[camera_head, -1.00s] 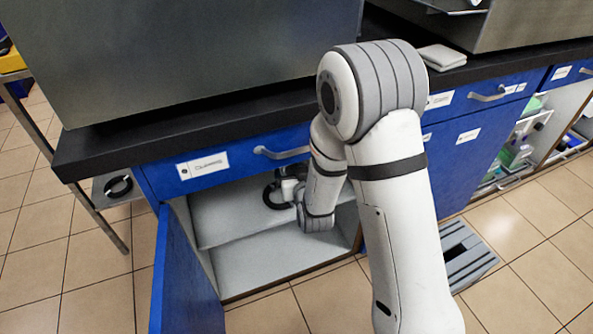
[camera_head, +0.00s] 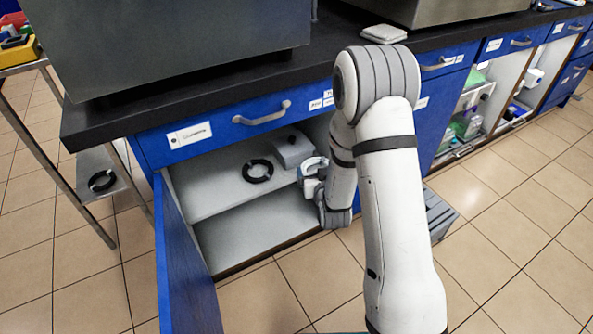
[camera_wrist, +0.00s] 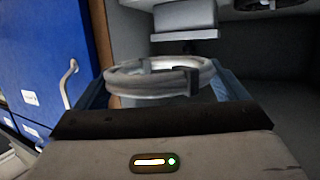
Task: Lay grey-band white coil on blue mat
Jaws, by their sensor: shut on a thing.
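A white coil (camera_wrist: 135,84) with a dark grey band (camera_wrist: 194,82) is between the blue fingers of my gripper (camera_wrist: 163,92) in the wrist view. My gripper is shut on the coil. In the head view the pale coil (camera_head: 313,165) shows beside my gripper (camera_head: 312,182), at the right front of the open cabinet's shelf (camera_head: 215,194). My wrist partly hides both there. I cannot make out a blue mat in either current view.
A black coil (camera_head: 258,171) and a grey box (camera_head: 293,148) are on the cabinet shelf. The blue cabinet door (camera_head: 184,265) stands open at the left. Another black coil (camera_head: 102,181) lies on the metal stand's lower shelf. The dark worktop (camera_head: 225,100) overhangs the cabinet.

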